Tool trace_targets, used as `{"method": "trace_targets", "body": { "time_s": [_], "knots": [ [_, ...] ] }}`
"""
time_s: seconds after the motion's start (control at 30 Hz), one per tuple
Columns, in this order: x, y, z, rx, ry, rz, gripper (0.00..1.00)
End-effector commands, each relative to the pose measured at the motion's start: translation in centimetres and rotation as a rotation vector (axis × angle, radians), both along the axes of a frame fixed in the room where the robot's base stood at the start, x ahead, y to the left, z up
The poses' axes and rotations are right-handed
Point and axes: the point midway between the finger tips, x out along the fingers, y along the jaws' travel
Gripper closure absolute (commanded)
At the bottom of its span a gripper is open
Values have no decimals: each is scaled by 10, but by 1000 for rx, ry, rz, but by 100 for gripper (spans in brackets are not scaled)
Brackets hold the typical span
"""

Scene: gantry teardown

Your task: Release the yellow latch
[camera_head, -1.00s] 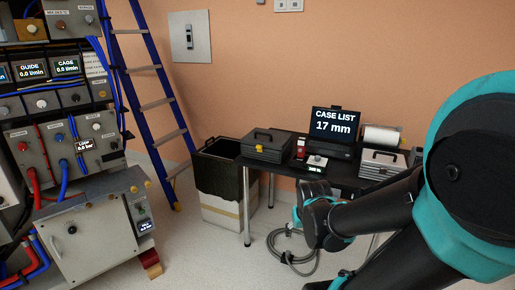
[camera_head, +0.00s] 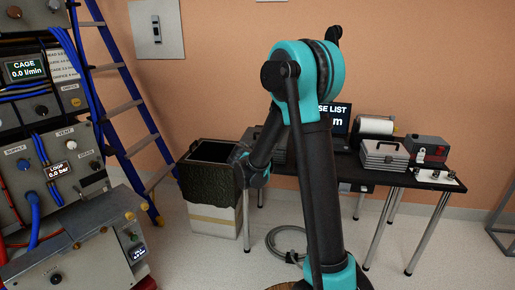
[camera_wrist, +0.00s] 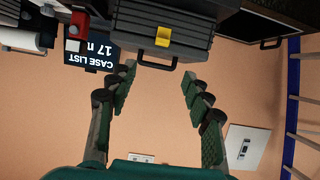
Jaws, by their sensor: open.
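The yellow latch (camera_wrist: 163,37) is on the front of a dark grey case (camera_wrist: 190,22) in the wrist view, which is upside down. The latch sits beside the case's black handle. My gripper (camera_wrist: 157,80) is open and empty, its two fingers apart, with bare wall between them. The latch lies beyond the fingertips, roughly in line with the gap, and nothing touches it. In the head view the case (camera_head: 280,155) is mostly hidden behind my arm, and the latch cannot be seen there.
A black-lined bin (camera_head: 212,180) stands left of the black table (camera_head: 400,179). On the table are a screen (camera_head: 340,118), a light grey case (camera_head: 384,155) and a red-and-grey box (camera_head: 427,152). A blue ladder (camera_head: 115,100) and a panel rack (camera_head: 60,170) stand left. A hose (camera_head: 285,245) lies on the floor.

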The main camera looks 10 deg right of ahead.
Motion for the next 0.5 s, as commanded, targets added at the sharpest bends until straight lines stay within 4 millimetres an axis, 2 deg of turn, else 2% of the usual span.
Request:
{"method": "trace_targets", "body": {
  "time_s": [0.23, 0.5],
  "knots": [
    [19, -2, -7, 2, -11, 1, 50],
    [64, -17, -26, 3, -12, 0, 50]
  ]
}}
